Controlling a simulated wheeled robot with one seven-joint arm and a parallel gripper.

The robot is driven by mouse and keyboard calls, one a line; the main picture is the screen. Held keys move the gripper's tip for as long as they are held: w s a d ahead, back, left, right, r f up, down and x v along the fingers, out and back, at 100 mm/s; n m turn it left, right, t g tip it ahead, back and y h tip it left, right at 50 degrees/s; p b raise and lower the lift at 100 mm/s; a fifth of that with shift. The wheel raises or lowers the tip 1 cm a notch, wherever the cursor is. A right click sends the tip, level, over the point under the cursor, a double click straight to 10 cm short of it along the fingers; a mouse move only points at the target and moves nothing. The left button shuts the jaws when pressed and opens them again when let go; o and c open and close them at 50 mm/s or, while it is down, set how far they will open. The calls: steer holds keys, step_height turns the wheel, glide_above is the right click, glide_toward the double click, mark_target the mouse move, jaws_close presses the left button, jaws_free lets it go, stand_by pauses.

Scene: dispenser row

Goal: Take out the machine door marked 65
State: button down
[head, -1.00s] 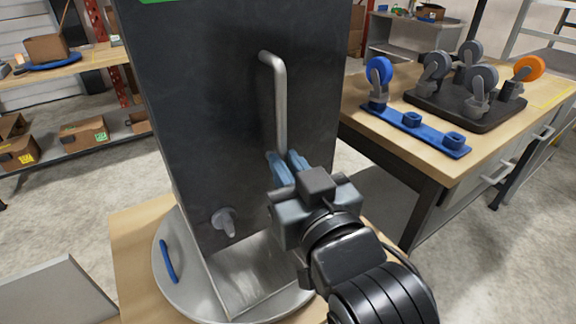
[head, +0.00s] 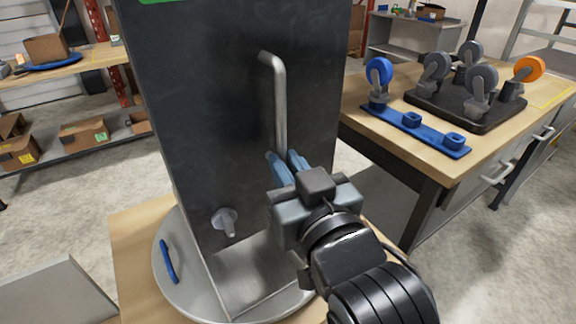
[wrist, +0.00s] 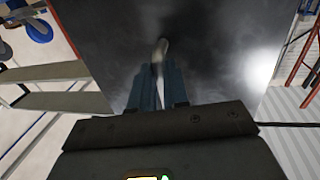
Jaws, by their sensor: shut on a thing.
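A tall dark machine door panel (head: 215,110) stands in front of me, with a green label cut off at its top edge; no number is readable. A vertical metal bar handle (head: 279,95) is fixed to it. My gripper (head: 287,165) is shut on the lower part of this handle, with its blue fingers on either side. The wrist view shows the fingers (wrist: 158,88) around the handle (wrist: 160,50), close to the dark panel (wrist: 215,50). A small grey spout or knob (head: 225,221) sticks out low on the panel, left of my gripper.
The machine stands on a round grey turntable (head: 176,292) with a blue handle (head: 168,261), on a wooden table (head: 130,236). A workbench (head: 375,128) at right holds casters on a black base and a blue strip. Shelves with boxes stand at left.

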mark_target(284, 139)
steer(key=shift+r+p, duration=1.45)
steer(key=shift+r, duration=0.4)
steer(key=shift+s+d, duration=0.1)
